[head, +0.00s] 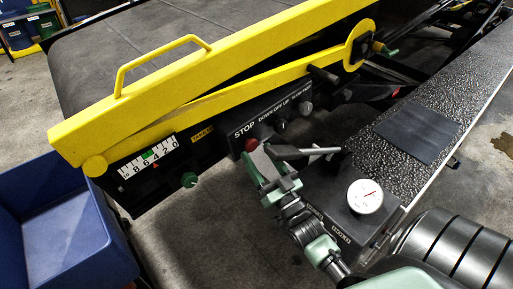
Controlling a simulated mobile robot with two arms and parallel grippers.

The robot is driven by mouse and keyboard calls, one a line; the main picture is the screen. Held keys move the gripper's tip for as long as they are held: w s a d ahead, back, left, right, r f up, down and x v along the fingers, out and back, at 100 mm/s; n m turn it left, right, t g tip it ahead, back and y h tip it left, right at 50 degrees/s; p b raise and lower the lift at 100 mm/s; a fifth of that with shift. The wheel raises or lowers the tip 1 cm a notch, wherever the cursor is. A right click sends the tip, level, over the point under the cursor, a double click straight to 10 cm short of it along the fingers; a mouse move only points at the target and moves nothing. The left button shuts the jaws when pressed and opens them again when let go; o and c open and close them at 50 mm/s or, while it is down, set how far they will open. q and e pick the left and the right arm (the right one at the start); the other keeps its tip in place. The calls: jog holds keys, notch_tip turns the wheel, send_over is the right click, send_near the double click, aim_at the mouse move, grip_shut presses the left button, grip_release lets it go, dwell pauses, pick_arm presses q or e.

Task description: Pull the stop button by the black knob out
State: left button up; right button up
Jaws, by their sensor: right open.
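The stop button (251,144) is a small red round piece below the white STOP lettering on the black control panel (262,112). Its lower part is hidden by my gripper, and I cannot make out a separate black knob on it. Black knobs (280,125) sit to its right under the other labels. My right gripper (268,152) is open, with its grey fingers just below and right of the red button. I cannot tell whether a finger touches it. My left gripper is out of view.
The yellow rail (190,85) with its handle runs above the panel. A green knob (189,180) and number scale (150,156) are at left. A blue bin (75,245) stands lower left. A ledge with a white dial (365,196) lies right of my gripper.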

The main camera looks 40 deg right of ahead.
jog(key=shift+x, duration=0.85)
jog(key=shift+a, duration=0.1)
grip_shut()
